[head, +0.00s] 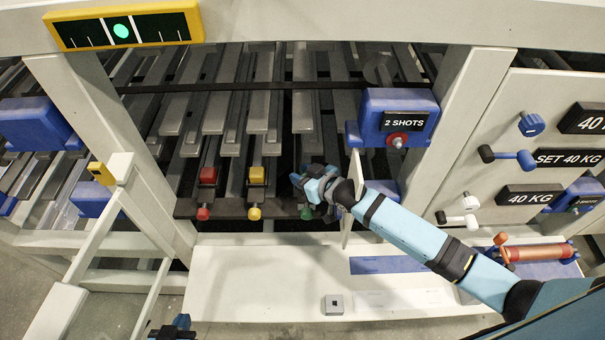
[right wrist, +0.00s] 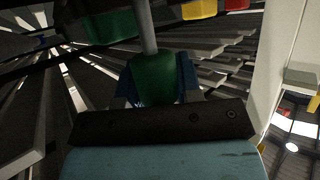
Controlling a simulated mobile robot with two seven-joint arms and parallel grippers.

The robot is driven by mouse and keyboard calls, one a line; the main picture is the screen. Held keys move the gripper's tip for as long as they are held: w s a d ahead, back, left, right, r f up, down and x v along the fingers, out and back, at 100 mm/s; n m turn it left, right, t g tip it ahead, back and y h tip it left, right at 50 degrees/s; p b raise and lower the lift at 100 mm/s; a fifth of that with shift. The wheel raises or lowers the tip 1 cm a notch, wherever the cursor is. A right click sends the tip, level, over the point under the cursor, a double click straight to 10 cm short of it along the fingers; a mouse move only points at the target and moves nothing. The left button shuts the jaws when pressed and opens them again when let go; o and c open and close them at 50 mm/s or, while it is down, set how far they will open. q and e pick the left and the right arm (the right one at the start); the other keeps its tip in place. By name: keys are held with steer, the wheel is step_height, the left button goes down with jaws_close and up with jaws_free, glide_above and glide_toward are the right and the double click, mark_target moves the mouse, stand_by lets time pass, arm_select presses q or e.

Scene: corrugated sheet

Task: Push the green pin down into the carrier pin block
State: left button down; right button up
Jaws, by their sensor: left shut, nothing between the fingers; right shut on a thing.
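The carrier pin block is a dark bar (head: 230,208) at the middle of the head view, carrying red, yellow and green pins. My right gripper (head: 310,188) is at its right end and covers most of the green pin there. A small green part (head: 306,214) shows just below the gripper. In the right wrist view, my right gripper's fingers are shut on the green knob (right wrist: 153,78), with a grey rod (right wrist: 146,28) rising from it towards a green block (right wrist: 108,26). My left gripper (head: 176,329) is at the bottom edge, shut and empty, away from the block.
A red pin (head: 208,176) and a yellow pin (head: 256,176) stand left of my right gripper. A pale upright plate (head: 355,180) and a blue "2 SHOTS" box (head: 397,108) are close on its right. A white ledge (head: 300,270) lies below.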

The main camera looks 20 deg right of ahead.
steer(key=shift+f+b, duration=0.35)
steer(key=shift+f, duration=0.45)
steer(key=o, duration=1)
steer(key=shift+r, duration=0.1)
steer(key=shift+d, duration=0.1)
steer(key=shift+s+d, duration=0.15)
steer(key=shift+s, duration=0.15)
steer(key=b+v, duration=0.1)
steer(key=v, duration=1.2)
steer(key=shift+r, duration=0.15)
steer(key=shift+s, duration=0.15)
